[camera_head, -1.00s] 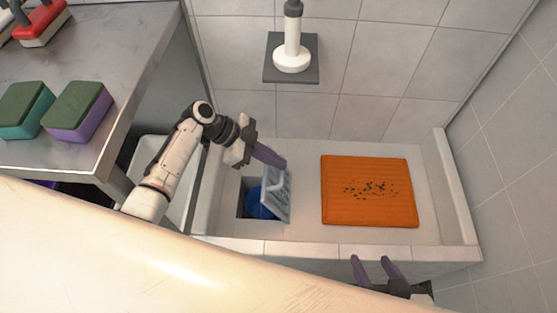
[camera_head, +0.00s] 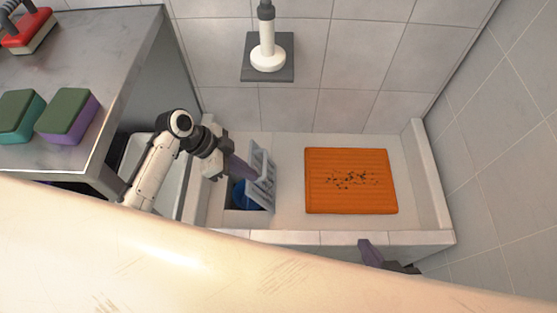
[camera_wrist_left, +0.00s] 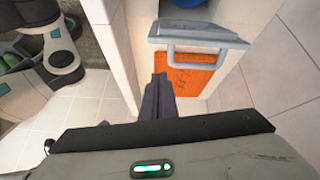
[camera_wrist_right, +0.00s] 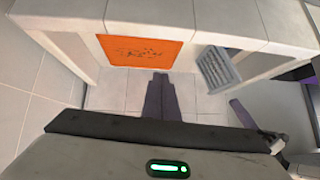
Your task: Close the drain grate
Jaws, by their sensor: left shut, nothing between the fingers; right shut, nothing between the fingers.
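The grey drain grate (camera_head: 262,178) stands raised on edge beside the square drain opening (camera_head: 236,202), which has something blue in it. In the left wrist view the grate (camera_wrist_left: 198,33) shows a bar handle; it also shows in the right wrist view (camera_wrist_right: 215,70). My left gripper (camera_head: 245,172) is shut and empty, its fingers close to the left side of the raised grate; whether they touch it I cannot tell. My right gripper (camera_head: 372,252) is shut and empty, low at the front, outside the basin's front wall.
An orange mat (camera_head: 350,182) with dark specks lies in the tiled basin, right of the drain. A low rim (camera_head: 330,238) borders the basin's front. A metal table (camera_head: 85,75) with sponges stands left. A white-and-grey fixture (camera_head: 267,55) is on the back wall.

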